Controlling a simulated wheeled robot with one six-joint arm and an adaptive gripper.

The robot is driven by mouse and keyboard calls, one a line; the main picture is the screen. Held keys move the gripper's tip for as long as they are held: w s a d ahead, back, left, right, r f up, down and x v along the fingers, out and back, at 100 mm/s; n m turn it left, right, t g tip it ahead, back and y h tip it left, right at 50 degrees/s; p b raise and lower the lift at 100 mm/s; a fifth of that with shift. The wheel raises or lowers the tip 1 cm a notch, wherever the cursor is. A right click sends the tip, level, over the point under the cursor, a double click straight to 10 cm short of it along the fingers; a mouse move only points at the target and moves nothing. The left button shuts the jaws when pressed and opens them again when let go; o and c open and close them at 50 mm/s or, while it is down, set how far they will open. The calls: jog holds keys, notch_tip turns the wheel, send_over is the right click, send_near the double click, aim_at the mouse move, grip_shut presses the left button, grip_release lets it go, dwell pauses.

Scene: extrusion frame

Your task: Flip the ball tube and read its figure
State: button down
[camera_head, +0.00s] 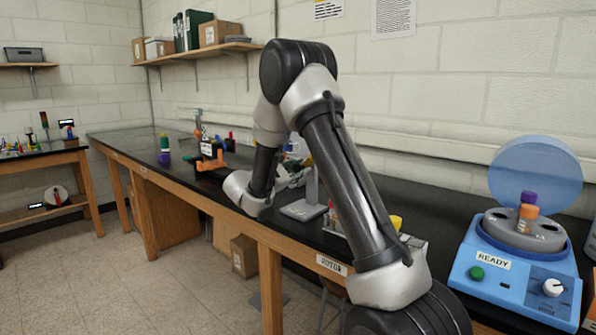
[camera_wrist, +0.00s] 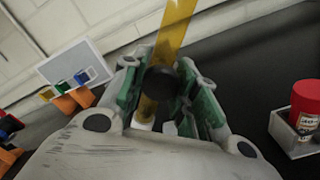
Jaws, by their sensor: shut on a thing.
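In the wrist view, my gripper (camera_wrist: 157,95) has its green-padded fingers closed around the ball tube (camera_wrist: 177,28), a clear amber-yellow tube. The tube runs up and out of the top of the picture, leaning slightly right. A dark round part (camera_wrist: 160,82) shows on it between the fingers; I cannot tell whether it is a ball or an end cap. No figure is readable on the tube. In the head view, my arm hides most of the gripper, and the tube cannot be made out there.
A blue centrifuge (camera_head: 520,265) labelled READY stands at the right with its lid up. A grey stand base (camera_head: 303,210) is on the black bench beside my arm. A red-capped bottle (camera_wrist: 306,105) sits in a tray at the wrist view's right. Dark bench top between looks clear.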

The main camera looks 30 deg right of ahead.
jog(key=m, duration=0.6)
jog(key=shift+m, duration=0.3)
dwell(0.5)
jog(key=c, duration=1.1)
grip_release()
jog(key=shift+o, duration=0.2)
jog(key=shift+a, duration=0.15)
jog(key=v, duration=1.1)
jog(key=shift+s+a, duration=0.15)
jog(key=shift+a, duration=0.25)
jog(key=shift+r, duration=0.1)
jog(key=shift+x, duration=5.9)
